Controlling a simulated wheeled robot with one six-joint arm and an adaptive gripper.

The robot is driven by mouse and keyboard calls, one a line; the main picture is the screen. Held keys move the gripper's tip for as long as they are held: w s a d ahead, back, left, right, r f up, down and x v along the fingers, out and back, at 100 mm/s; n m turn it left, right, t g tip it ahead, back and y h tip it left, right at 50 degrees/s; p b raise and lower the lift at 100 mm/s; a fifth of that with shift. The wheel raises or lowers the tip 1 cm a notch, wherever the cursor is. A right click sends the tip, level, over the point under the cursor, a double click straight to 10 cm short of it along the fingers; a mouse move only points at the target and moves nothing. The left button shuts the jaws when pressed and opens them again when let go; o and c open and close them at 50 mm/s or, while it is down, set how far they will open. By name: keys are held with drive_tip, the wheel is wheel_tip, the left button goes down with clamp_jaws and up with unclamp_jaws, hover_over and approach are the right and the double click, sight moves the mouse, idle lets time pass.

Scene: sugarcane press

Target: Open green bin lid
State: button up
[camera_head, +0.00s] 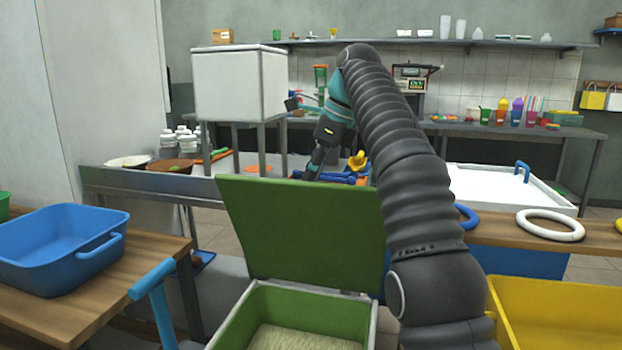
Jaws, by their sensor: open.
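The green bin (312,308) stands at the bottom centre, with pale, grainy contents visible inside. Its green lid (300,228) stands raised at the back of the bin, tilted up, its inner face toward me. My gripper (314,172) is at the lid's top edge, pointing down. It is open, and its fingertips are partly hidden, so I cannot tell whether they touch the lid. My dark ribbed arm covers the lid's right side.
A blue basin (62,240) sits on the wooden table at left. A yellow bin (555,312) is at lower right. A white-topped chest (505,185) and a white ring (550,225) are at right. A white box (240,82) stands on a metal frame behind.

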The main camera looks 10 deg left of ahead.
drive_tip(key=shift+d+r, duration=0.15)
drive_tip(key=shift+r, duration=0.2)
drive_tip(key=shift+s+d, duration=0.1)
drive_tip(key=shift+d, duration=0.6)
drive_tip(key=d, duration=1)
drive_tip(key=shift+s+d, duration=0.35)
drive_tip(key=shift+s, duration=0.05)
